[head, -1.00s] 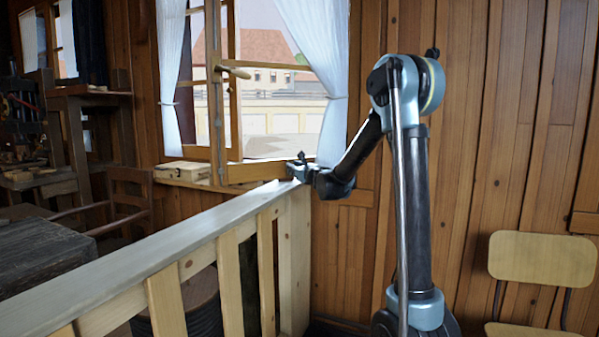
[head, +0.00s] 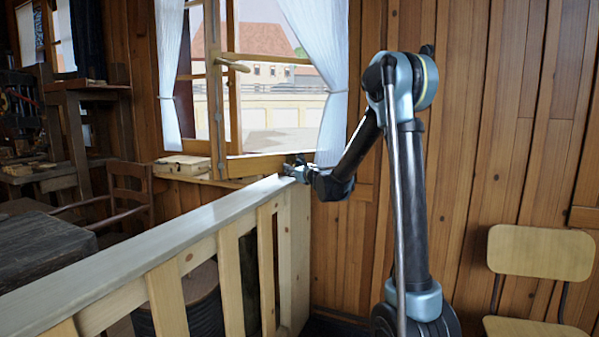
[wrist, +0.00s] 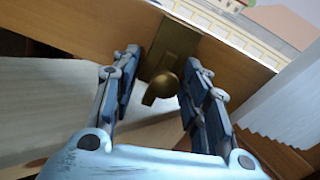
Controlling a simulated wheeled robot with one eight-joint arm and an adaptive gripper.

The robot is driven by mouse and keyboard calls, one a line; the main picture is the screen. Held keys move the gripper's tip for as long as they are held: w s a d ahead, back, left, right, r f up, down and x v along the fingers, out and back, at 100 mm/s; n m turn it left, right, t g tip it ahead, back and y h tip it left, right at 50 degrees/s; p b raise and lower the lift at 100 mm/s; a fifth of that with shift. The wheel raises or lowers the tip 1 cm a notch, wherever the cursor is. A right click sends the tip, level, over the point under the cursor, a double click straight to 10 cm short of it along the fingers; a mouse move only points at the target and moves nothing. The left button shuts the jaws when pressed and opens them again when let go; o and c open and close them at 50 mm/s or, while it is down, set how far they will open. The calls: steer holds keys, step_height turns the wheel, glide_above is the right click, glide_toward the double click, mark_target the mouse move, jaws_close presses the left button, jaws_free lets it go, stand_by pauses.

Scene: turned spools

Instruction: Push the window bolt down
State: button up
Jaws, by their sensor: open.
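The window bolt (wrist: 163,84) is brass, with a rounded knob, on a brass plate (wrist: 174,45) fixed to the wooden window frame in the wrist view. My gripper (wrist: 161,62) is open, with one blue-grey finger on each side of the bolt. The knob sits between the fingers; I cannot tell whether either finger touches it. In the head view my gripper (head: 293,168) is at the lower right corner of the open window sash (head: 258,167), just above the end of the wooden railing. The bolt is hidden there.
A pale wooden railing (head: 150,245) runs from the front left to just below my gripper. A white curtain (head: 328,100) hangs close behind it. A wooden box (head: 182,167) sits on the sill. A chair (head: 541,252) stands at the right.

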steer(key=v, duration=1.2)
steer(key=shift+w+f, duration=0.1)
steer(key=shift+f, duration=0.05)
